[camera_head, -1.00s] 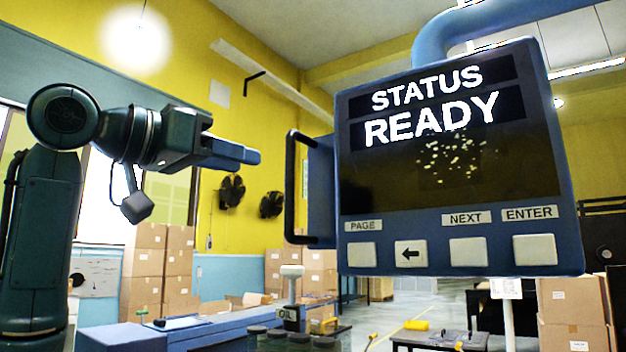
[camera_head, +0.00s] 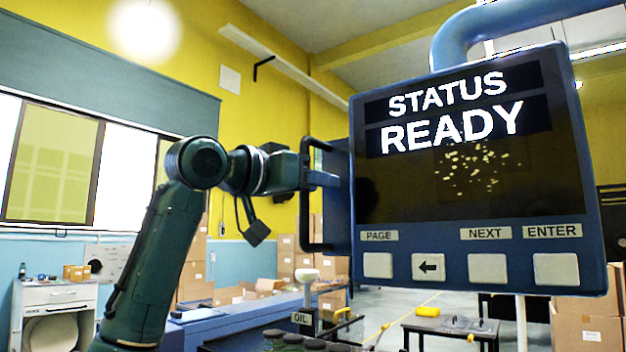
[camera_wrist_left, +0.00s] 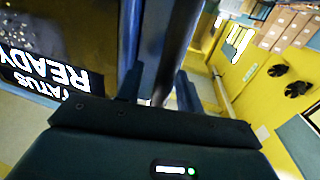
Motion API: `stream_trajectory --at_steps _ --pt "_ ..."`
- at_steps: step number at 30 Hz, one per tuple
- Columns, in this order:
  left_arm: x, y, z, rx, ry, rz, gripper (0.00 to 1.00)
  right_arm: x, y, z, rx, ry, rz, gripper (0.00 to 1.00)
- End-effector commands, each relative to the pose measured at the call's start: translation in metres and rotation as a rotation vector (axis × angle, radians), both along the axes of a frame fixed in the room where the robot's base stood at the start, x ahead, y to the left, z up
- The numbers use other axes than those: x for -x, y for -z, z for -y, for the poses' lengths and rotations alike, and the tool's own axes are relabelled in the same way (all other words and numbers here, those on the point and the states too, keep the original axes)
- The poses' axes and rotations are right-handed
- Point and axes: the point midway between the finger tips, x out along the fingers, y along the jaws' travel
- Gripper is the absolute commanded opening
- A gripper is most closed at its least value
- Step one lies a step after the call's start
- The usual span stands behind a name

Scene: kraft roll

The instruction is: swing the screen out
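The screen (camera_head: 450,190) is a blue-framed panel on the right of the head view, reading STATUS READY, hung from a curved blue pipe (camera_head: 455,45). A black upright bar handle (camera_head: 305,215) sticks out from its left side. My left gripper (camera_head: 325,179) is at the upper half of this handle, its fingers reaching past the bar towards the screen's side. In the left wrist view, the bar (camera_wrist_left: 172,55) runs between the two spread fingers, with a gap showing. Part of the screen (camera_wrist_left: 45,75) is at the left there. My right gripper is not in view.
Stacked cartons (camera_head: 585,325) stand at the lower right. A small table (camera_head: 450,328) is behind, and a white cabinet (camera_head: 55,310) stands at the lower left.

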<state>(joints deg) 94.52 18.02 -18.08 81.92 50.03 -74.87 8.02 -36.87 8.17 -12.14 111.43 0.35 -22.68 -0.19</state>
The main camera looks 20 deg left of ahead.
Motion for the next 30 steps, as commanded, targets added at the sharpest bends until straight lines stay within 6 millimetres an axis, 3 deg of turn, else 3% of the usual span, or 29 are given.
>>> stream_trajectory --at_steps 3,16,30 --pt "0.0001 0.0003 0.0001 0.0 0.0 0.0 0.36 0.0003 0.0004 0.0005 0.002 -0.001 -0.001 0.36" --pt "0.0004 0.0001 -0.0001 0.0 0.0 0.0 0.01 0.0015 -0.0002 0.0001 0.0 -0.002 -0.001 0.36" --pt "0.0013 0.0001 -0.0006 -0.001 -0.001 0.001 0.0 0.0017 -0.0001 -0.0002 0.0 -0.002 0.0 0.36"
